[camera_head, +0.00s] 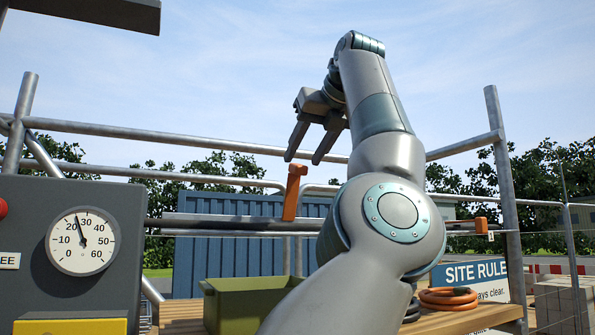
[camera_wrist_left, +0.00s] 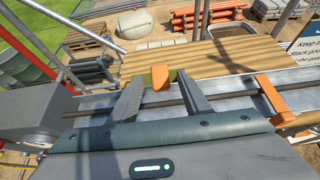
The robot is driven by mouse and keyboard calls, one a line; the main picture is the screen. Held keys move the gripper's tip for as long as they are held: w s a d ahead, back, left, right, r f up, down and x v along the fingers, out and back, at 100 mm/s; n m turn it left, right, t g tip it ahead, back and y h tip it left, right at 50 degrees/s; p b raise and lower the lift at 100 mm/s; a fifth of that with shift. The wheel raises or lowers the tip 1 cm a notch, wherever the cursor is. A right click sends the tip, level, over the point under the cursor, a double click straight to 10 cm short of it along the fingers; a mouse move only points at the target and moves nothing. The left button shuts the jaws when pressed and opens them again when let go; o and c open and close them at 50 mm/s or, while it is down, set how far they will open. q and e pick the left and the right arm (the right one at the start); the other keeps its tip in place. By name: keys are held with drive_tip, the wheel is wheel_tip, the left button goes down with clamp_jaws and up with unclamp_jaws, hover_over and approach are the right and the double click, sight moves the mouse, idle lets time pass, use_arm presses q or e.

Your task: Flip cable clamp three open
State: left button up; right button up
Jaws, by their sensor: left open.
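An orange cable clamp (camera_head: 293,190) stands upright on the long metal cable tray (camera_head: 240,222), just below my left gripper (camera_head: 304,160) in the head view. That gripper is open and empty. In the left wrist view the upright clamp (camera_wrist_left: 160,77) shows between the tips of my left gripper (camera_wrist_left: 161,84), seemingly without contact. A second orange clamp (camera_wrist_left: 273,96) lies across the tray to the right. Another orange clamp piece (camera_head: 481,226) shows at the right in the head view. No number on the clamps is readable. My right gripper is not in view.
A grey panel with a dial gauge (camera_head: 82,241) stands at the left. Scaffold rails (camera_head: 200,138) run behind the tray. A green bin (camera_head: 237,300) and coiled orange cable (camera_head: 449,298) sit on a wooden bench below. My arm hides part of the tray.

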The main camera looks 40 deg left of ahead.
use_arm(q)
drive_tip(key=v, duration=0.8)
drive_tip(key=shift+d+p, duration=0.2)
drive_tip(key=shift+p, duration=0.15)
